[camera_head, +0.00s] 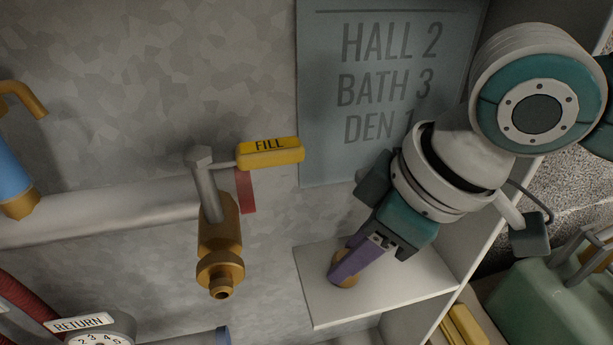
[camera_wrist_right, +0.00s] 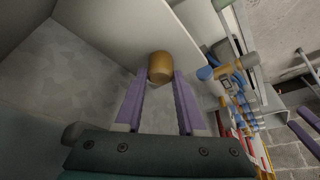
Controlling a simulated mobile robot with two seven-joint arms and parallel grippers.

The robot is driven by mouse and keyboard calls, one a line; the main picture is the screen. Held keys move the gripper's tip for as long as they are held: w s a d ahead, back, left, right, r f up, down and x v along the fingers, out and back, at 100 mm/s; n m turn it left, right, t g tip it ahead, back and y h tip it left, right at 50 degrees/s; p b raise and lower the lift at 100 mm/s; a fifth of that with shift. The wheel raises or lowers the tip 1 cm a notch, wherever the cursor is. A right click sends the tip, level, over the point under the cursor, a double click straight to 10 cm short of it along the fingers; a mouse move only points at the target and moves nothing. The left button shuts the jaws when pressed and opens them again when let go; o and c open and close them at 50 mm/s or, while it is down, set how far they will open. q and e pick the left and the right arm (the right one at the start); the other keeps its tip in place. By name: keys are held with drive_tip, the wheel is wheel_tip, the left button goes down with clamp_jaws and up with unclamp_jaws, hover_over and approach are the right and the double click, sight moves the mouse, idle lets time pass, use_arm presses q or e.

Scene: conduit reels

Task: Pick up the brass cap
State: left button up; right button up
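The brass cap (camera_head: 347,281) is on a pale shelf (camera_head: 400,292), partly hidden by my right gripper's fingers. My right gripper (camera_head: 337,274) reaches down to it from the upper right. In the right wrist view the cap (camera_wrist_right: 161,67) is between the purple fingertips and fills almost all of the gap between them. I cannot tell whether both fingers press on it. It shows no clear lift off the shelf. Purple fingers at the right edge of the right wrist view look like my left gripper (camera_wrist_right: 304,122), apart and empty; it is out of the head view.
A brass valve (camera_head: 219,235) with a yellow FILL handle (camera_head: 270,152) stands left of the shelf. A sign (camera_head: 330,90) hangs on the wall behind. A gauge (camera_head: 100,335) marked RETURN is at lower left. A green container (camera_head: 545,300) is at lower right.

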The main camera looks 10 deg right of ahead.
clamp_jaws()
